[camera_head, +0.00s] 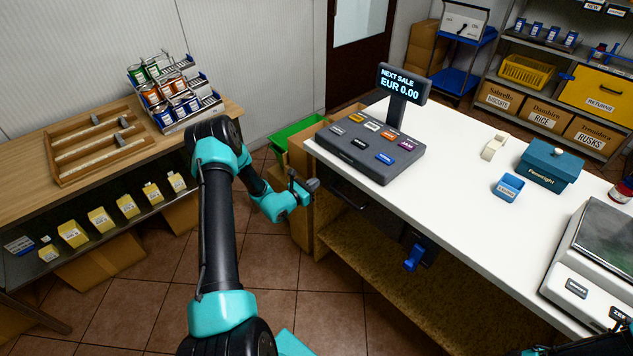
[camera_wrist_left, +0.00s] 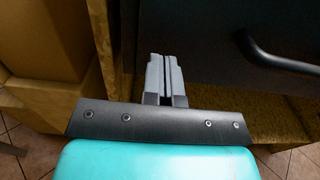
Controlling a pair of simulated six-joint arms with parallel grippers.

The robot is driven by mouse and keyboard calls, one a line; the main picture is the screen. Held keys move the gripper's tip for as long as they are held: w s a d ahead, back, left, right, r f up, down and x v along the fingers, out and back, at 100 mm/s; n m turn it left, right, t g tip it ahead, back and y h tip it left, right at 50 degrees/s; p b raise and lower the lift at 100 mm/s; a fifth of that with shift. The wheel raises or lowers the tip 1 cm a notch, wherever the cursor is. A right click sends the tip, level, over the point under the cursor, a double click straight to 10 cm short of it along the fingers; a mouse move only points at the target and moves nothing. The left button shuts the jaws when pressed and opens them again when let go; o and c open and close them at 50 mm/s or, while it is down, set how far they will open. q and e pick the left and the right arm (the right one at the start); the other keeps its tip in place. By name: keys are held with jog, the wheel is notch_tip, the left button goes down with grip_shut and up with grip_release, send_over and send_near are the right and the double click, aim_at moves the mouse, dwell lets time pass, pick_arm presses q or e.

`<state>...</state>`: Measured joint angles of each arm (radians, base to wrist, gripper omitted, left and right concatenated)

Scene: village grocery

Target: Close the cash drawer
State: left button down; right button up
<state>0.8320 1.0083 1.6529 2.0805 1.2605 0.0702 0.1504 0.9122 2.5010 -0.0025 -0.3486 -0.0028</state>
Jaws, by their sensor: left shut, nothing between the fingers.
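The cash drawer (camera_head: 347,192) is a dark front with a bar handle, under the left end of the white counter. Its dark front (camera_wrist_left: 220,45) and curved black handle (camera_wrist_left: 280,62) fill the upper right of the left wrist view. How far it stands out is hard to tell. My left gripper (camera_head: 312,186) is shut and empty, just left of the drawer front, below the counter top. Its grey fingertips (camera_wrist_left: 164,62) are together and overlap the left part of the dark front in the wrist view; contact cannot be told. My right gripper is not clearly seen.
The counter (camera_head: 455,170) carries a till (camera_head: 370,150), a blue box (camera_head: 548,168) and a scale (camera_head: 595,262). A blue item (camera_head: 413,258) hangs under it. Cardboard boxes (camera_head: 300,215) and a green crate (camera_head: 292,135) stand close to my left gripper. Open floor lies in front.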

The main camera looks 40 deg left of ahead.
pick_arm(q)
jog(key=s+a, duration=0.2)
jog(key=s, duration=0.9)
jog(key=shift+s, duration=0.25)
jog(key=s+d+f+m+g+h, duration=0.25)
jog(key=d+m+g+h, duration=0.2)
jog(key=d, duration=0.55)
jog(key=s+d+f+m+g+h, duration=0.2)
jog(key=s+d+m+g+h, duration=0.25)
jog(key=d, duration=0.55)
jog(key=s+d+f+m+g+y, duration=0.3)
jog(key=s+d+m+g+y, duration=0.35)
jog(key=s+m+g, duration=0.7)
jog(key=w+d+r+m+t+y, duration=0.1)
jog(key=w+d+m+t, duration=0.3)
jog(key=m, duration=0.6)
jog(key=w+t, duration=0.1)
jog(key=w, duration=0.1)
jog(key=shift+w+r+t, duration=0.15)
jog(key=shift+w+t, duration=0.2)
jog(key=shift+w, duration=0.05)
